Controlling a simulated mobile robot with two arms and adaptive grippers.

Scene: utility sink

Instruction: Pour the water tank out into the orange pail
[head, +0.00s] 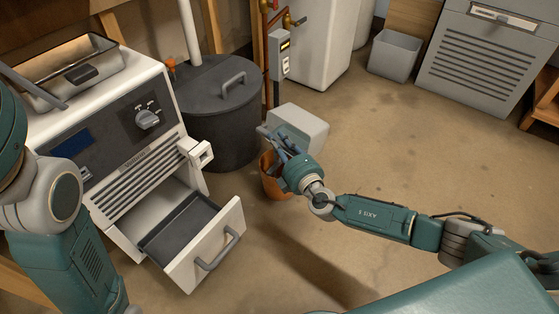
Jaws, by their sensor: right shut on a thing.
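A pale grey box-shaped tank (303,126) is at my right gripper (272,143), in the middle of the head view. The right gripper is shut on it; the exact grip is partly hidden by the dark fingers. The orange pail (271,183) stands on the floor just below, largely covered by the gripper and the tank. Its inside is hidden, and I cannot see any water. My left arm is at the left edge, but its gripper is not visible.
A white machine (150,123) with an open drawer (213,248) stands left of the pail. A dark lidded drum (213,115) is close behind the pail. A grey bin (394,56) stands at the back. The floor to the right is clear.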

